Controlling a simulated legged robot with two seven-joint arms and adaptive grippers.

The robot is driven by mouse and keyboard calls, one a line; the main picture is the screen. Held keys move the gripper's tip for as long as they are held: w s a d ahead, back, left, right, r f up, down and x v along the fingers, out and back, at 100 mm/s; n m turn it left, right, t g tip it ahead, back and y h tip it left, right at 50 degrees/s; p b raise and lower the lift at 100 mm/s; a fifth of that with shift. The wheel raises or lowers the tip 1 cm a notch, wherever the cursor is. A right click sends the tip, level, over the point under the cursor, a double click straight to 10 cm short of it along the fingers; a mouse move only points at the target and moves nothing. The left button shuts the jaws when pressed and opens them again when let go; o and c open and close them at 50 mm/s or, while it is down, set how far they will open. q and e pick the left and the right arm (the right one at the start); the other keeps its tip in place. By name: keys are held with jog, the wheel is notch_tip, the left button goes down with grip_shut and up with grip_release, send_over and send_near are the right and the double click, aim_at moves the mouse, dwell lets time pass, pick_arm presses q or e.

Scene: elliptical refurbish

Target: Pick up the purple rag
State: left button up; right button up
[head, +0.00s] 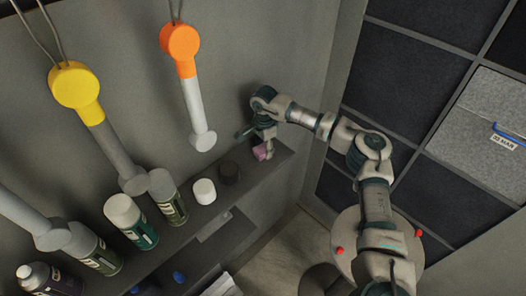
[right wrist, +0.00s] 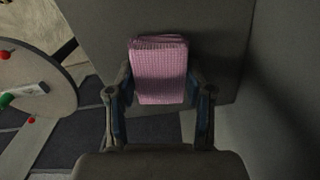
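The purple rag (head: 263,151) is a small folded pink-purple cloth at the right end of the dark shelf. In the right wrist view the rag (right wrist: 160,72) shows its ribbed weave and lies between my two fingers. My right gripper (head: 267,149) is at the rag, coming down from above. In the right wrist view the right gripper (right wrist: 160,75) looks open, with one finger on each side of the rag and its tips close to the edges. Whether the fingers touch the cloth is hard to tell. My left gripper is not in view.
Yellow (head: 75,85) and orange (head: 180,41) hanging tools are on the wall. A round table (head: 347,240) stands lower right.

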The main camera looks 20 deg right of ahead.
jog(key=shift+d, duration=0.15)
jog(key=shift+c, duration=0.4)
jog(key=shift+d+r, duration=0.1)
jog(key=shift+r, duration=0.35)
notch_tip(320, 180, up, 8)
jog(key=shift+r, duration=0.35)
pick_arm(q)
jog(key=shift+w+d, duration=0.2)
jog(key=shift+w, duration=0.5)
pick_arm(e)
jog(key=shift+r, duration=0.2)
